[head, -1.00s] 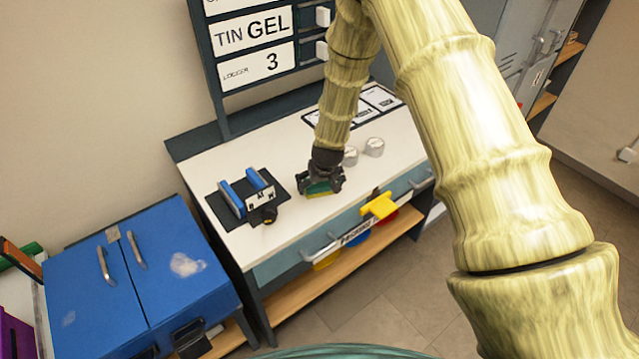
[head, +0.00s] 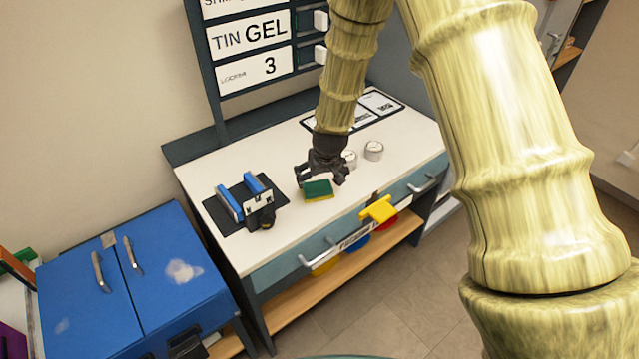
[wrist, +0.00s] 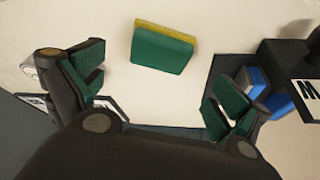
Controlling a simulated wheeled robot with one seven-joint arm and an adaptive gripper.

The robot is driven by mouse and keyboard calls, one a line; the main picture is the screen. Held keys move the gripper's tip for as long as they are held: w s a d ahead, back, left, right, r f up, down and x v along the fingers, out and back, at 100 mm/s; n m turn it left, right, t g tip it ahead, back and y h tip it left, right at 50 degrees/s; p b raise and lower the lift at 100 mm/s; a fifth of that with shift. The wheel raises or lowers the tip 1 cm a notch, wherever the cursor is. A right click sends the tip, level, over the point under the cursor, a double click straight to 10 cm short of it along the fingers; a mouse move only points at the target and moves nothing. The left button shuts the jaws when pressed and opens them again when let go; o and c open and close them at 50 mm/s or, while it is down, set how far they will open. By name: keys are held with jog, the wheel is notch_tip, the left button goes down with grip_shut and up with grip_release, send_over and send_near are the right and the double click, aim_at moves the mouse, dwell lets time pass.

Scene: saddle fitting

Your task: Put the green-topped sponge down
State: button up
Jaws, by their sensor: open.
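The green-topped sponge (head: 318,190) lies on the white bench top, green side up with its yellow layer below. In the wrist view the sponge (wrist: 162,50) lies beyond the fingertips, apart from both fingers. My gripper (head: 322,176) is open and empty, just behind and above the sponge in the head view. Its green-padded fingers (wrist: 155,85) are spread wide in the wrist view.
A black mat with a blue-jawed fixture (head: 246,200) stands left of the sponge. Two round metal pieces (head: 373,150) sit to the right. A yellow piece (head: 378,209) is at the bench's front edge. A blue cabinet (head: 130,280) stands left of the bench.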

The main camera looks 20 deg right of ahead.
jog(key=shift+v, duration=2.15)
jog(key=s+d+f+g, duration=0.1)
jog(key=s+f+g, duration=0.1)
jog(key=s+f, duration=1.8)
jog(key=s+f+g, duration=0.1)
jog(key=s+f, duration=0.2)
jog(key=s, duration=0.8)
jog(key=s+f+g, duration=0.1)
jog(key=s+f, duration=0.3)
jog(key=s, duration=0.8)
jog(key=shift+s+a+b, duration=0.3)
jog(key=shift+a+b, duration=0.05)
jog(key=shift+a, duration=0.05)
jog(key=shift+w, duration=0.1)
